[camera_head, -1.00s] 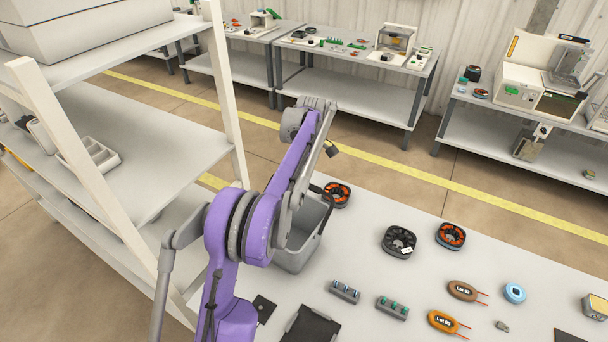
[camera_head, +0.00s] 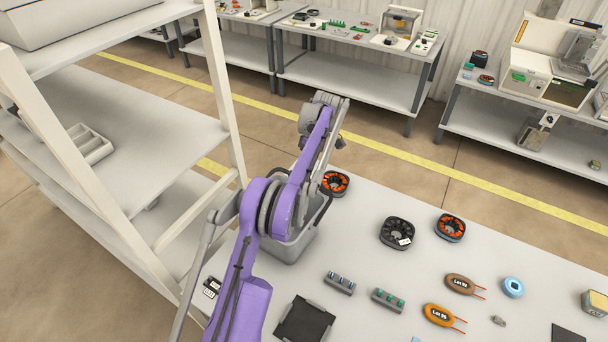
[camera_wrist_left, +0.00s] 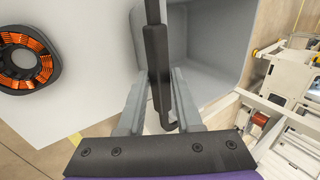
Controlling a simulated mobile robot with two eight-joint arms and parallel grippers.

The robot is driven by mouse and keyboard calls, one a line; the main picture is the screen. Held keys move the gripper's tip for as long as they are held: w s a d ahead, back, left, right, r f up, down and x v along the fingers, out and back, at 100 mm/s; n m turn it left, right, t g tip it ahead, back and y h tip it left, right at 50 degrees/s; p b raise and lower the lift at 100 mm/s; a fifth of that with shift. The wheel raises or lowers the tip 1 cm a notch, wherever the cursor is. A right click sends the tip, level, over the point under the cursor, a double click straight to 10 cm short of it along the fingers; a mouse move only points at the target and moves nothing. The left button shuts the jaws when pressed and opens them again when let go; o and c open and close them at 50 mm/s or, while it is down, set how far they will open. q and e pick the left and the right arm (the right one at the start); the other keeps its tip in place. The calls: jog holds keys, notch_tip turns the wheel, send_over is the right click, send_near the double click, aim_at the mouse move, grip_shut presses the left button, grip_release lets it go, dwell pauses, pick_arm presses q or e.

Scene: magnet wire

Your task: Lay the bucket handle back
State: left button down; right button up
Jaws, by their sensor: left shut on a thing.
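The grey bucket (camera_head: 290,248) stands on the near left end of the white table, largely hidden behind my left arm in the head view. Its open inside (camera_wrist_left: 215,45) shows in the wrist view, and it looks empty where visible. In the wrist view, my left gripper (camera_wrist_left: 158,95) is shut on the handle's thick black grip (camera_wrist_left: 157,62), which lies between the two grey fingers beside the bucket's rim. The handle's far attachment is hidden. My right gripper is not in view.
An orange-wound stator (camera_head: 335,183) lies close to the bucket; it also shows in the wrist view (camera_wrist_left: 25,62). A white shelf rack (camera_head: 222,85) stands left.

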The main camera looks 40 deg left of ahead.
pick_arm(q)
jog(key=c, duration=0.7)
grip_release()
jog(key=p+v, duration=0.4)
jog(key=v, duration=0.6)
jog(key=shift+w+r, duration=0.1)
jog(key=shift+r, duration=0.2)
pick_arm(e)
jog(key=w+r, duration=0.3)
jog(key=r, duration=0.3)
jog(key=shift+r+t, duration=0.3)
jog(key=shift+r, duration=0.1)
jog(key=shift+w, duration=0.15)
